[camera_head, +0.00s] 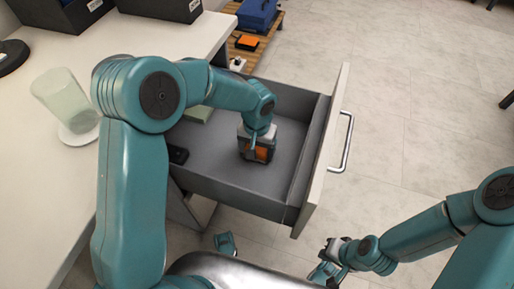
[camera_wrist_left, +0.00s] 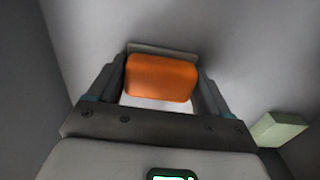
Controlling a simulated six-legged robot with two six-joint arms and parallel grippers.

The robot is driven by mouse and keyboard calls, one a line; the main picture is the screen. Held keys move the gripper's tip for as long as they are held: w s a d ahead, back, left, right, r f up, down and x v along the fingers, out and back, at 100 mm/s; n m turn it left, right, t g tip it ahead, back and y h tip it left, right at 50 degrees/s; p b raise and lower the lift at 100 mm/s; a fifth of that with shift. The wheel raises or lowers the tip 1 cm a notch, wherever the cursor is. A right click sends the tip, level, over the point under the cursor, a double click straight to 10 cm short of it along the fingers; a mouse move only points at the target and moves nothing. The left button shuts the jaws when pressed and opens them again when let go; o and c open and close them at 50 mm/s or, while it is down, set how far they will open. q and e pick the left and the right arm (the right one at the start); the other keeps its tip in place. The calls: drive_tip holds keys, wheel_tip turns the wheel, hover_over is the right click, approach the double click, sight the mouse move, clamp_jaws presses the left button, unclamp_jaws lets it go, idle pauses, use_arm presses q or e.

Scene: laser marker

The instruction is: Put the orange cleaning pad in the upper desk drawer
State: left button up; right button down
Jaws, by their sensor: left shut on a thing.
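The desk drawer (camera_head: 220,178) is pulled open, with a grey inside and a bar handle on its front. My left gripper (camera_head: 258,151) is inside it, shut on the orange cleaning pad (camera_head: 262,154). In the left wrist view the pad (camera_wrist_left: 161,77) sits between the two fingers (camera_wrist_left: 160,88), close above the grey drawer floor; whether it touches the floor I cannot tell. My right gripper (camera_head: 330,258) is outside the drawer, low at the front right; its fingers are too small and overlapped to read.
On the white desk (camera_head: 40,200) stand a glass (camera_head: 62,97) on a saucer and dark boxes. A wooden pallet (camera_head: 240,58) with a blue case is behind the drawer.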

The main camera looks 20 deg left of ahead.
use_arm(q)
drive_tip(key=o, duration=0.9)
drive_tip(key=shift+f, duration=0.1)
drive_tip(key=shift+o, duration=0.2)
wheel_tip(320, 180, up, 12)
drive_tip(key=p, duration=0.5)
drive_tip(key=shift+r, duration=0.2)
